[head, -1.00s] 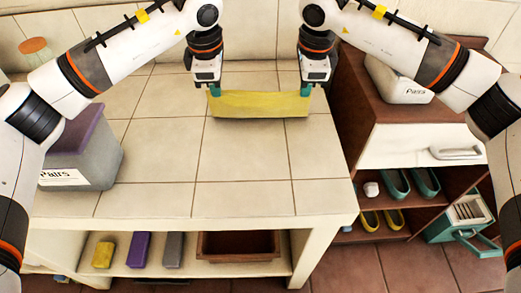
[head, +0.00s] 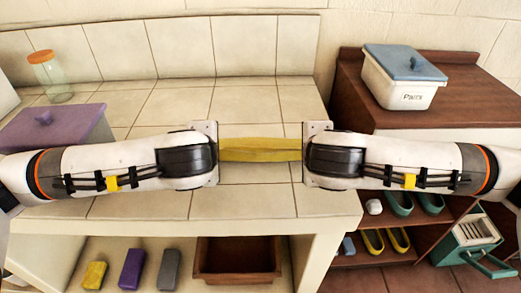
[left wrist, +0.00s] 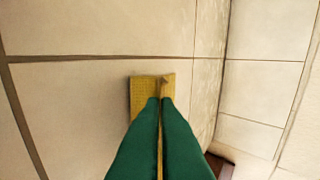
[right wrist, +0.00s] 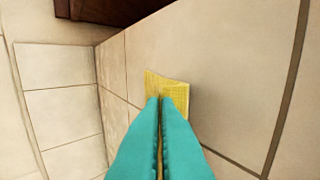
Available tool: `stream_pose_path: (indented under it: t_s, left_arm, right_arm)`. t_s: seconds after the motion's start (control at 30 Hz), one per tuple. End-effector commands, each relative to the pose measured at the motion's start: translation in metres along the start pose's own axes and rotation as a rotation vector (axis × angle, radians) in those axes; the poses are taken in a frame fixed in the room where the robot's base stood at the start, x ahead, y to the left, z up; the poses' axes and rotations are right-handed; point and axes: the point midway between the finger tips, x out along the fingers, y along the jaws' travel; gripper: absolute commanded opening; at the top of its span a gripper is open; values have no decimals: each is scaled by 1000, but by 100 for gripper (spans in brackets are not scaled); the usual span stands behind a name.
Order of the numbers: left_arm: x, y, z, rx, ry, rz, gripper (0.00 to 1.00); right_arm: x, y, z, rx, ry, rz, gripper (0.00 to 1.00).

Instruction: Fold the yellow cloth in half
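The yellow cloth (head: 260,150) shows in the head view as a narrow strip stretched between my two arms, over the tiled counter (head: 255,200). In the left wrist view, my left gripper (left wrist: 160,100) has its green fingers together on one end of the cloth (left wrist: 146,98). In the right wrist view, my right gripper (right wrist: 160,100) is likewise shut on the other end of the cloth (right wrist: 178,94). In the head view my arm links hide both grippers and the cloth's ends. I cannot tell whether the cloth touches the counter.
A glass jar (head: 50,78) and a grey box with a purple lid (head: 50,125) stand at the counter's left. A white box with a blue lid (head: 402,80) sits on the brown cabinet at right. Sponges and a brown tray (head: 237,275) lie on the lower shelf.

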Motion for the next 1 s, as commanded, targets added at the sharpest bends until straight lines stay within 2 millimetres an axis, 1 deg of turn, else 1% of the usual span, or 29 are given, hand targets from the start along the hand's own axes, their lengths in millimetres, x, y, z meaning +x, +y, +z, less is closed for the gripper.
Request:
stream_pose_path:
  t_s: [0.03, 0.13, 0.5, 0.6, 0.73, 1.0]
  left_arm:
    - [2, 4, 0, -1, 0, -18, 0]
    - [1, 7, 0, -1, 1, -46, 0]
    - [1, 7, 0, -3, 0, -65, 0]
    - [1, 7, 0, -3, 0, -64, 18]
    - [1, 7, 0, -3, 0, -64, 40]
    - [1, 7, 0, -3, 0, -64, 40]
  right_arm:
    - [2, -4, 0, -1, -2, 18, 0]
    - [1, -6, 0, -1, -2, 47, 0]
    - [1, -7, 0, -1, -3, 66, 0]
    - [1, -7, 0, -1, -3, 65, 18]
    - [1, -7, 0, -1, -3, 65, 40]
    - [1, -7, 0, -1, -3, 65, 40]
